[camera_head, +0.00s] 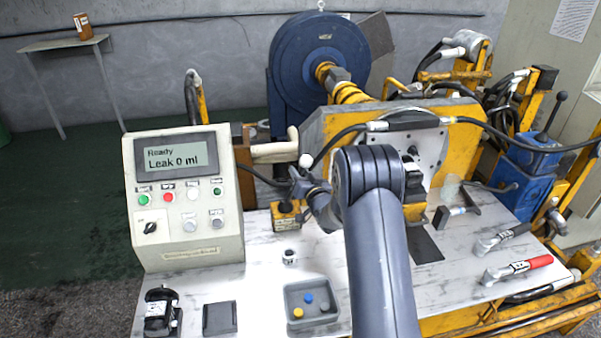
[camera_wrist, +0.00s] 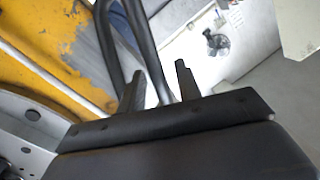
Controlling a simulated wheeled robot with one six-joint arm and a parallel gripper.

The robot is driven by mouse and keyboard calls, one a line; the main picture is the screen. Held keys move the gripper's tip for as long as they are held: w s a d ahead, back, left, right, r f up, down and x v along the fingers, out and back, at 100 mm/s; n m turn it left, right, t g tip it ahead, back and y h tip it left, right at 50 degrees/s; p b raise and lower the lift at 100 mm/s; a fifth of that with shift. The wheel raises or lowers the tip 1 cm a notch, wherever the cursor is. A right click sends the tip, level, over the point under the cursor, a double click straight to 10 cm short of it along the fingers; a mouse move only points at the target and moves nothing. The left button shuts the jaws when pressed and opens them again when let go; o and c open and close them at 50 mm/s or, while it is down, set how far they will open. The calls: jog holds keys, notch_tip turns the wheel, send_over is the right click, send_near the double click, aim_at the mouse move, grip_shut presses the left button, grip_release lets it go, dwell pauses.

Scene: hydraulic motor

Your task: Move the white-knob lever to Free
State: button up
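The white knob (camera_head: 306,160) shows in the head view just above my gripper (camera_head: 302,184). The lever's stem below it is hidden or too small to make out. A yellow block with a label (camera_head: 286,216) stands on the table below, and I cannot read the lever's marking or position. In the wrist view my gripper's two dark fingers (camera_wrist: 160,88) stand apart with a gap between them. A black hose (camera_wrist: 144,45) runs behind the fingers. I cannot make out the white knob in the wrist view.
The control box (camera_head: 185,195) reads "Ready, Leak 0 ml". A grey tray (camera_head: 312,318) with small caps lies at the front, and a red-handled tool (camera_head: 520,268) at the right. The yellow machine frame (camera_head: 315,130) and hoses crowd the area behind my arm.

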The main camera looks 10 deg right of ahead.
jog(key=shift+w, duration=0.1)
jog(key=shift+c, duration=0.2)
grip_shut()
dwell(0.4)
